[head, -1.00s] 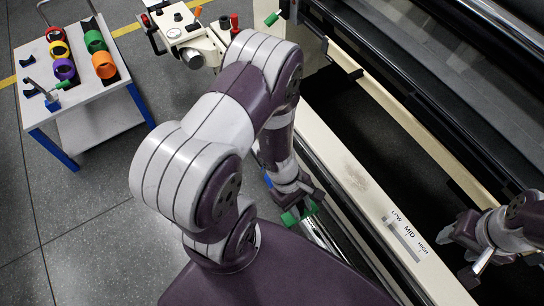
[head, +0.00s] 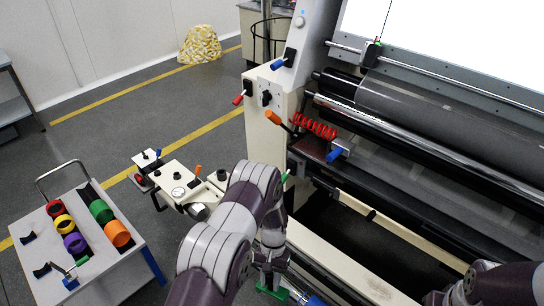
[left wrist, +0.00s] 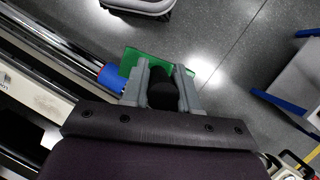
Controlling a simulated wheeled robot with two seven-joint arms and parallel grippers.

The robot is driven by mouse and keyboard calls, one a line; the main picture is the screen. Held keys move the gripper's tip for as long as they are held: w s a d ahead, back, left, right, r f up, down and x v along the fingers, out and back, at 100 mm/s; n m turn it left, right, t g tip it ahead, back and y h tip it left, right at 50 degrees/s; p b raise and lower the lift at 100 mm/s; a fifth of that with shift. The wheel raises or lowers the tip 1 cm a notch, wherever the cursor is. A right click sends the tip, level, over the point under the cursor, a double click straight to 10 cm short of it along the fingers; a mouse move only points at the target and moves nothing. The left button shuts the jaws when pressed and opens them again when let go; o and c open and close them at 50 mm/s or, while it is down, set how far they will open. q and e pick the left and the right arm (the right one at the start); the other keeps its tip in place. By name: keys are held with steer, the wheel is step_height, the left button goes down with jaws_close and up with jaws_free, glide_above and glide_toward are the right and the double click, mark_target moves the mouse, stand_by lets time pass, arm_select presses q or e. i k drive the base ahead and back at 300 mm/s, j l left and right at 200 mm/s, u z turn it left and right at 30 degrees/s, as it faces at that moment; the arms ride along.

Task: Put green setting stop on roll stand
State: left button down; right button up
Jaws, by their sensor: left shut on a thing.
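The green setting stop (head: 272,291) is at the bottom of the head view, beside the machine's front rail. In the left wrist view the green stop (left wrist: 181,73) shows as a flat green plate with a black knob between the fingers. My left gripper (left wrist: 163,88) is shut on it; the gripper also shows in the head view (head: 271,277). A white stand with blue legs (head: 110,271), carrying several coloured rolls, is at the lower left, well away from this gripper. My right gripper (head: 435,298) is partly cut off at the bottom edge; its jaw opening is unclear.
A blue cylinder (left wrist: 111,77) lies close beside the green stop. A cream bench with a dial (head: 177,182) stands between the stand and the machine. The machine's long cream beam (head: 340,263) runs along my right. Grey floor (head: 105,145) is open behind the stand.

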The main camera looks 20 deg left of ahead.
mark_target(36, 256)
steer(key=k+j+z, duration=0.1)
steer(key=j, duration=0.6)
steer(key=k+j, duration=0.15)
steer(key=j, duration=0.5)
steer(key=k+j+z, duration=0.15)
steer(key=j, duration=0.55)
steer(key=k+j, duration=0.2)
steer(key=j, duration=0.45)
steer(key=k+j+z, duration=0.15)
steer(key=j, duration=0.5)
steer(key=k+j, duration=0.2)
steer(key=j, duration=0.45)
steer(key=k+j+z, duration=0.15)
steer(key=j, duration=0.5)
steer(key=k+j, duration=0.35)
steer(key=j, duration=0.25)
steer(key=j+z, duration=0.1)
steer(key=j, duration=1)
steer(key=i, duration=0.05)
